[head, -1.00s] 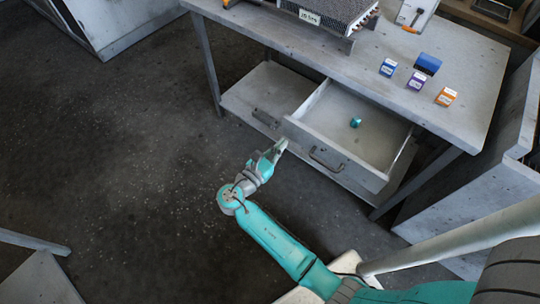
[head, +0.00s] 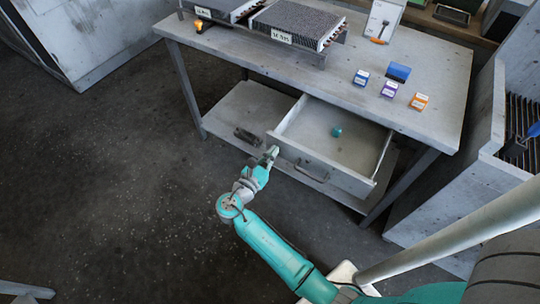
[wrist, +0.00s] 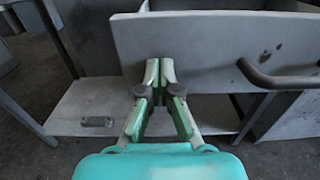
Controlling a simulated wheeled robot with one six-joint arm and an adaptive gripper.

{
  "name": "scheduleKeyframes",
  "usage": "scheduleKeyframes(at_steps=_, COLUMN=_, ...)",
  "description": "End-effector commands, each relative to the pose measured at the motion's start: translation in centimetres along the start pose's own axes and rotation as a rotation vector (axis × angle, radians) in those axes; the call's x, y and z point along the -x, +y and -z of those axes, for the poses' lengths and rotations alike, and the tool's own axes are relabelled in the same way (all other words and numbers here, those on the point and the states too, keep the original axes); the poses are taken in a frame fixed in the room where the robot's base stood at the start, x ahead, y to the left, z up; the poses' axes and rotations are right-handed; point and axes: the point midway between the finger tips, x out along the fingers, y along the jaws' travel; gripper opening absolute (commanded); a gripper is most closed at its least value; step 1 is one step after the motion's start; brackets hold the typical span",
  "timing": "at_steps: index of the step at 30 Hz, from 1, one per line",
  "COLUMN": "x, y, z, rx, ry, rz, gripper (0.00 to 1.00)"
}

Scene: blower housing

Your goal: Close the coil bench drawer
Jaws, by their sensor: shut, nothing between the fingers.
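The coil bench drawer (head: 322,173) is pulled out from under the grey bench (head: 440,110), with a small teal object (head: 336,132) lying inside. Its dark bar handle (head: 311,172) is on the front panel. My gripper (head: 270,152) is shut and empty, at the left end of the drawer front. In the wrist view, the fingertips (wrist: 159,66) are in front of the drawer's front panel (wrist: 210,45), left of its handle (wrist: 275,76). I cannot tell whether they touch the panel.
A lower shelf (head: 225,112) with a dark handle-like piece (head: 247,136) lies under the bench. Coil units (head: 295,22) and small coloured boxes (head: 388,89) stand on top. A cabinet (head: 440,200) stands at right. The floor at left is clear.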

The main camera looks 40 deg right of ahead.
Motion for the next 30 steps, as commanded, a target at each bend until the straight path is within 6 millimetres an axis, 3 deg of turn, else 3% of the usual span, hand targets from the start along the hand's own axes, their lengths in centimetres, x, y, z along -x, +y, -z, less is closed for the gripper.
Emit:
scheduleKeyframes(at_steps=5, x=-3.4, y=-0.1, z=0.0, rx=-0.001, ry=0.000, rz=0.007, gripper=0.00)
scheduleKeyframes(at_steps=21, x=-17.7, y=-0.2, z=0.0, rx=-0.001, ry=0.000, rz=0.006, gripper=0.00)
scheduleKeyframes(at_steps=30, x=-22.5, y=-0.1, z=-0.1, rx=0.000, ry=-0.001, rz=0.003, gripper=0.00)
